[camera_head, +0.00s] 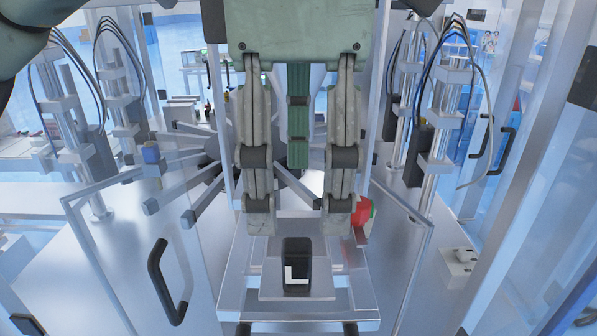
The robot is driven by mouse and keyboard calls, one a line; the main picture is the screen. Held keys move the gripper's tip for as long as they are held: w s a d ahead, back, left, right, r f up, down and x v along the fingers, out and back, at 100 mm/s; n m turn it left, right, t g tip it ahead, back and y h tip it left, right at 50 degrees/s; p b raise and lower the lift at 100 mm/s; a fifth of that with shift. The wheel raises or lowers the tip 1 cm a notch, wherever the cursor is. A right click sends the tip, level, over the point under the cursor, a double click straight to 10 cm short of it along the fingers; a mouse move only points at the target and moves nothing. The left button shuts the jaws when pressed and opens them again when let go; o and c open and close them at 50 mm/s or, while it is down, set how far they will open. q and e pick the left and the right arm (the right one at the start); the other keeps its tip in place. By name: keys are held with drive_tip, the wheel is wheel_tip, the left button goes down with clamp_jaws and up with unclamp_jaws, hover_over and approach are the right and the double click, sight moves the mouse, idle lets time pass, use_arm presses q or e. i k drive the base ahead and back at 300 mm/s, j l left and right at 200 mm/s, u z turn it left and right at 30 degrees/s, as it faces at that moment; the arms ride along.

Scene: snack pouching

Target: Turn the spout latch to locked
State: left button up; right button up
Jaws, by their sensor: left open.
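In the picture the black block shows just below that gap; I cannot tell the distance in depth. My right gripper is not in view.
A metal tray (364,314) carries the grey plate. Clear door panels with black handles (166,282) stand at both sides. A machine with radiating metal arms (190,217) and posts with cables lies behind.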

sight(364, 207)
drive_tip(key=k, duration=1.5)
